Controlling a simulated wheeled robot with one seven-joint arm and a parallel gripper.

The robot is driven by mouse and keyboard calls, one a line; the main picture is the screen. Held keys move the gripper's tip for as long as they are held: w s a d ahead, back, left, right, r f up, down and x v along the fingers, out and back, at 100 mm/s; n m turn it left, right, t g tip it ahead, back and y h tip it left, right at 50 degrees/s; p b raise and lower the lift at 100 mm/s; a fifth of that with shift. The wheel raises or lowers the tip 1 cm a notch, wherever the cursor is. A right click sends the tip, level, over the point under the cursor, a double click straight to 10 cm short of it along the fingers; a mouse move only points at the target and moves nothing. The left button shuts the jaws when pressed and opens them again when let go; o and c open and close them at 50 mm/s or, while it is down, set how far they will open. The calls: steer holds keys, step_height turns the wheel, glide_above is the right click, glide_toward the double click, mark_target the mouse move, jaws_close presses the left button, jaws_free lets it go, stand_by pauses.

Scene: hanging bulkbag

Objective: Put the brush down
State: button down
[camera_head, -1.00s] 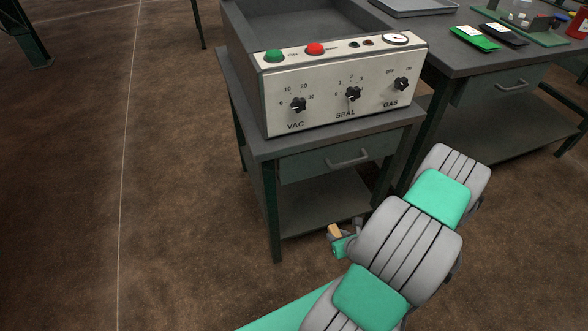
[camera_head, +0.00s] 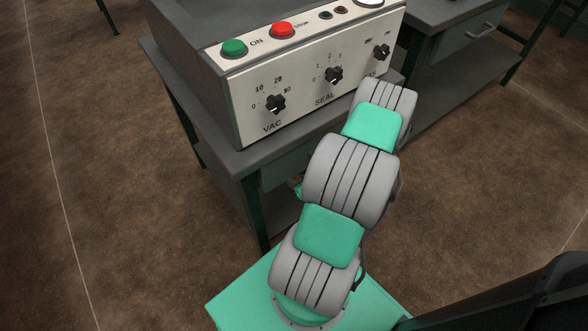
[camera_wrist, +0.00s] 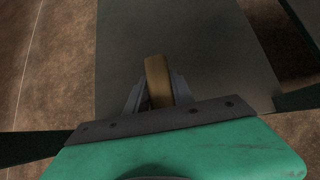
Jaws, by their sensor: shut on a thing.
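The brush shows as a tan wooden piece (camera_wrist: 157,68) in the wrist view. My gripper (camera_wrist: 160,82) is shut on it, with one grey finger on each side. The rest of the brush is hidden. Beyond it lies a flat grey surface (camera_wrist: 210,45); I cannot tell whether the brush touches it. In the head view my gripper and the brush are hidden behind my arm, except perhaps a small green bit by the stand.
A grey stand (camera_head: 215,165) with green legs carries a machine with a control panel (camera_head: 310,85), a green button (camera_head: 234,47) and a red button (camera_head: 282,29). A second grey bench (camera_head: 430,70) stands at the upper right. Brown floor is open at the left.

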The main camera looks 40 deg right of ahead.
steer(key=d+f+b, duration=0.1)
steer(key=d+f, duration=0.1)
steer(key=d, duration=0.1)
steer(key=w+d+f+b, duration=0.1)
steer(key=d+f+b, duration=0.1)
steer(key=d+f, duration=0.1)
steer(key=w+d+f+b, duration=0.1)
steer(key=d+f, duration=0.2)
steer(key=shift+w, duration=0.2)
steer(key=f, duration=0.1)
steer(key=f+b, duration=0.2)
steer(key=shift+d+f, duration=0.25)
steer(key=shift+f, duration=0.05)
steer(key=shift+r, duration=0.15)
steer(key=c, duration=1.6)
jaws_free()
steer(key=shift+f, duration=0.2)
steer(key=o, duration=0.5)
steer(key=shift+r, duration=0.15)
